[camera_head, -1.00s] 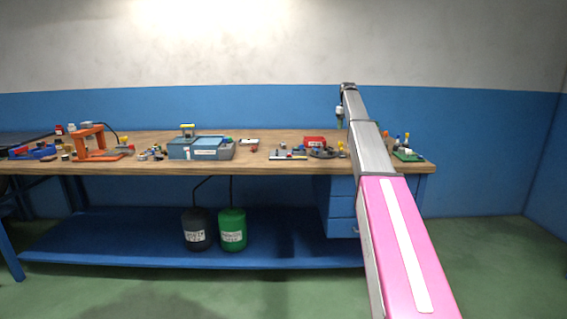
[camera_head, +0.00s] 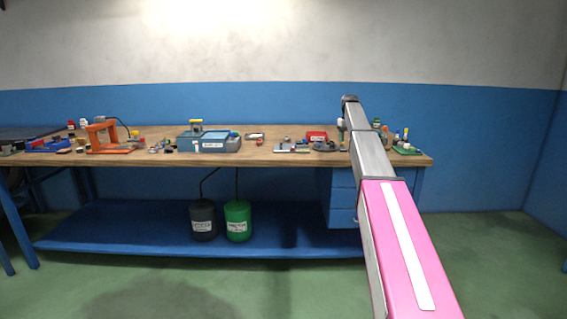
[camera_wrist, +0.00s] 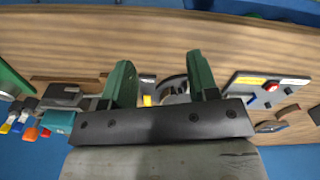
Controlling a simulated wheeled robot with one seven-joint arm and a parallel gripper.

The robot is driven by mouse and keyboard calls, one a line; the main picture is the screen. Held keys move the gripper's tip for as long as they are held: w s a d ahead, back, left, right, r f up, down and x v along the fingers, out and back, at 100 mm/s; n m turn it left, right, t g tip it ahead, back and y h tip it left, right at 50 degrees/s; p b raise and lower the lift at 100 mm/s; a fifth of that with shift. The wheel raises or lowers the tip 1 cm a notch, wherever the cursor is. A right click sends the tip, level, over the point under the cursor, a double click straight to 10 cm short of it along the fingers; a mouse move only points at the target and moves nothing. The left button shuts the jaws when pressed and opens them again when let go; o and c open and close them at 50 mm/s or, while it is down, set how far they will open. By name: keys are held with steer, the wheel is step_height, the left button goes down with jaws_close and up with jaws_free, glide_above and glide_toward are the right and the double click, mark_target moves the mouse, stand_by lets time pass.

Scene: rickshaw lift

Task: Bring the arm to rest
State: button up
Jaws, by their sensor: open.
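My arm reaches forward from the lower right of the head view, with a pink link nearest and grey links beyond it. Its far end stands over the right part of the workbench. In the wrist view my gripper (camera_wrist: 162,85) has two green fingers standing wide apart on a dark bar. It is open, and nothing is held between the fingers. Small items on the bench show beyond and between the fingertips. In the head view the fingers are too small to make out.
The wooden workbench (camera_head: 270,158) runs along the blue and white wall. It carries an orange frame (camera_head: 93,135), a grey-blue box (camera_head: 210,142) and a red box (camera_head: 316,136). A dark canister (camera_head: 203,222) and a green one (camera_head: 237,222) stand on the lower shelf. Green floor in front is clear.

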steer(key=s+a+f+m, duration=0.1)
steer(key=s+a+f, duration=0.3)
steer(key=s+f, duration=0.85)
steer(key=s+a+f, duration=0.4)
steer(key=s+f, duration=0.8)
steer(key=f, duration=0.1)
steer(key=s+a+f, duration=0.1)
steer(key=s+f, duration=0.3)
steer(key=s, duration=0.5)
steer(key=s+a+f+m, duration=0.1)
steer(key=s+f, duration=0.3)
steer(key=s, duration=0.5)
steer(key=s+a+f, duration=0.2)
steer(key=s+f, duration=0.3)
steer(key=s, duration=0.5)
steer(key=shift+a+m, duration=0.25)
steer(key=shift+m, duration=0.15)
